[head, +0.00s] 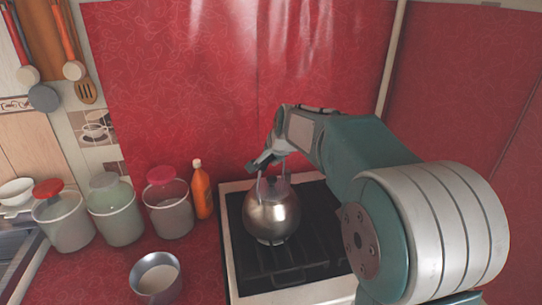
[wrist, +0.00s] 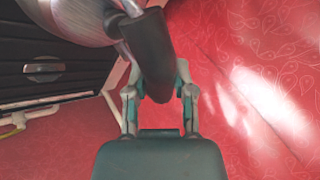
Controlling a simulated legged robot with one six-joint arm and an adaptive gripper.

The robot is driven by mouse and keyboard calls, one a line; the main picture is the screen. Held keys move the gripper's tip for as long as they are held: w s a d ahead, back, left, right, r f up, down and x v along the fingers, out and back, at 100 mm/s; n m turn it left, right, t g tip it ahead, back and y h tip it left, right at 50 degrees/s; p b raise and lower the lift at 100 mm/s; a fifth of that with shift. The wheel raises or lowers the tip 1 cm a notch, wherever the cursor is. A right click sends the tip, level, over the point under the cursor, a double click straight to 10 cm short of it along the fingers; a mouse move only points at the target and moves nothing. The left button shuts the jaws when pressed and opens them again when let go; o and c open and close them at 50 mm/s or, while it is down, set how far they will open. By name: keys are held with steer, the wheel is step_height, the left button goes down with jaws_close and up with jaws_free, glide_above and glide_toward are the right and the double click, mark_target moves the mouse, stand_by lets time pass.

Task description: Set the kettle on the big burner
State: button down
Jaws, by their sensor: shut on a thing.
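The round metal kettle (head: 271,218) is upright over the black stove top with a pale frame (head: 236,288). I cannot tell whether its base touches the stove. My gripper (head: 268,164) is above the kettle, shut on its handle. In the wrist view, my gripper's fingers (wrist: 159,96) lie on either side of the dark handle (wrist: 148,45). Part of the shiny kettle body (wrist: 70,12) shows at the top left there. The big burner cannot be made out in the head view; the kettle covers part of the stove top.
An orange bottle (head: 202,192) and several lidded canisters (head: 170,205) stand left of the stove. A metal pot (head: 156,278) sits on the red counter in front of them. A red wall covering (head: 240,80) rises behind. Utensils (head: 72,70) hang at upper left.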

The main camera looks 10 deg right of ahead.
steer(key=shift+f, duration=0.3)
stand_by(0.4)
steer(key=shift+c, duration=1.9)
jaws_free()
steer(key=shift+f, duration=0.1)
steer(key=shift+f, duration=0.1)
steer(key=v, duration=1.2)
steer(key=s+f+n, duration=0.3)
steer(key=s, duration=0.6)
steer(key=s+f+n+g, duration=0.1)
steer(key=s+f+n, duration=0.2)
steer(key=s, duration=0.7)
steer(key=s+a+f+n+g+h, duration=0.1)
steer(key=s+f+n, duration=0.3)
steer(key=s, duration=0.5)
steer(key=shift+s+f, duration=0.4)
steer(key=shift+f, duration=0.15)
